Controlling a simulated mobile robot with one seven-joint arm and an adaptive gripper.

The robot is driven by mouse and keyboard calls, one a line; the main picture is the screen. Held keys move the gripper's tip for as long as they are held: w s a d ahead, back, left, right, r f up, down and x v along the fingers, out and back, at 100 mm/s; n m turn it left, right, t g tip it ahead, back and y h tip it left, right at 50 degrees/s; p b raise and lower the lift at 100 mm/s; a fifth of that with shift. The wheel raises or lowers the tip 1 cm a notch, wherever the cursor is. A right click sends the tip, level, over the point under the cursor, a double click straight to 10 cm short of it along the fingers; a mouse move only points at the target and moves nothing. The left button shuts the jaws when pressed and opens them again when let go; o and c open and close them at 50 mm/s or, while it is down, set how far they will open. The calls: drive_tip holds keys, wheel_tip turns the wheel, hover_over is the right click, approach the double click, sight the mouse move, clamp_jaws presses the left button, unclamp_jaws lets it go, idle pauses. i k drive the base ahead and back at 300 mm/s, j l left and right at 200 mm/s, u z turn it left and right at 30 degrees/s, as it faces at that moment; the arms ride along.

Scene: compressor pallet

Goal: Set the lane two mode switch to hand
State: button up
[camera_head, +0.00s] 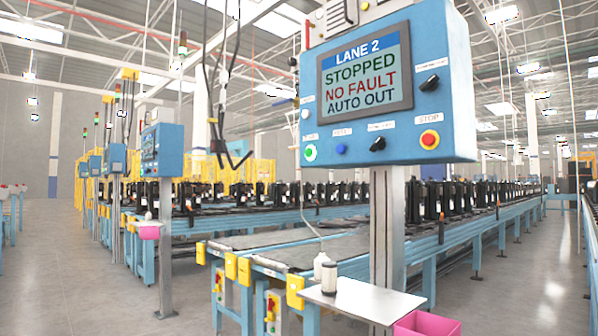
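A blue control box (455,100) on a grey post (387,230) faces me at the upper right. Its screen (364,68) reads LANE 2, STOPPED, NO FAULT, AUTO OUT. A black rotary switch (429,83) sits right of the screen, its knob slanted up to the right. A second black rotary switch (378,144) sits below the screen, slanted the same way. The labels above both are too small to read, so I cannot tell which is the mode switch. My gripper is not in view.
A green-ringed button (310,152), a blue button (341,149) and a red STOP button (429,139) share the panel. A small shelf (365,299) with bottles and a pink bin (427,323) are below. Black cables (229,80) hang left of the box. Floor at left is clear.

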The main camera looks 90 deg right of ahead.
sight(379, 144)
drive_tip(key=i+z, duration=0.1)
drive_tip(key=z, duration=3.05)
